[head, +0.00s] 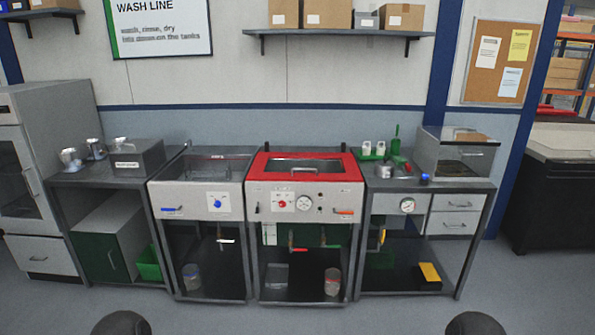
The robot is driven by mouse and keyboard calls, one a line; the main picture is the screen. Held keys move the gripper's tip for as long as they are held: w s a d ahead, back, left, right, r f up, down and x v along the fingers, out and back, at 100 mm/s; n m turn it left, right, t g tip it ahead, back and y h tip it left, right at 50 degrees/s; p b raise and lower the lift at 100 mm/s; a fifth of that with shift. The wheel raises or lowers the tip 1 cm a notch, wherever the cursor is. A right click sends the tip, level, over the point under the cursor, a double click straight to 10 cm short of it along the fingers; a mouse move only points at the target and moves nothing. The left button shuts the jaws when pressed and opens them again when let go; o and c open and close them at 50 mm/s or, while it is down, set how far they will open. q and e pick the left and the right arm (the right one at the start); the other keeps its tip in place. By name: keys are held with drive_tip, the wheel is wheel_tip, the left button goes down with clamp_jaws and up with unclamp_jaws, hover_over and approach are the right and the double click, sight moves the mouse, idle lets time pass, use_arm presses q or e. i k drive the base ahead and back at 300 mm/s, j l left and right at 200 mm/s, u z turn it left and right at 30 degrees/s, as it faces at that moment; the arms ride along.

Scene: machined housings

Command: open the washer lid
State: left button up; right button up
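The washer unit with the red top rim (349,166) stands in the middle of the row against the wall. Its lid (318,164) lies flat within the red rim and looks shut, with a bar handle (304,169) near its front edge. The front panel carries a red knob (282,204), a gauge (304,203) and an orange-handled lever (343,212). No label naming the unit is readable. Neither gripper is in view; only dark rounded parts of mine show at the bottom edge.
A tank with a blue knob (217,203) stands directly left of the washer. A bench (372,228) with small parts and a clear-fronted box (455,153) stands right. A wall shelf (345,33) holding cartons hangs above. The floor (300,318) in front is clear.

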sight(352, 174)
drive_tip(key=i+j, duration=0.1)
drive_tip(key=i, duration=1.25)
